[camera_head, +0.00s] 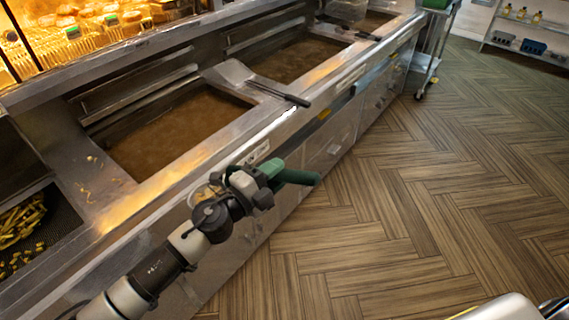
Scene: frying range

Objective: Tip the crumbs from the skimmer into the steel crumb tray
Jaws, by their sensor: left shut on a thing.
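My left gripper (262,186) is shut on the green handle (294,177) of a tool that appears to be the skimmer. It holds it in front of the fryer counter, above the floor. A pale, rounded part with yellowish bits (205,193) shows behind my left wrist and may be the skimmer's head with crumbs. The arm hides most of it, so I cannot tell its tilt. I cannot make out a steel crumb tray for certain. My right gripper is not in view.
Fryer vats with brown oil (180,130) line the counter. A flat steel tool with a dark handle (280,94) lies across its edge. Fries lie in a dark perforated tray (62,222) at left. A wheeled cart (428,62) stands far back.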

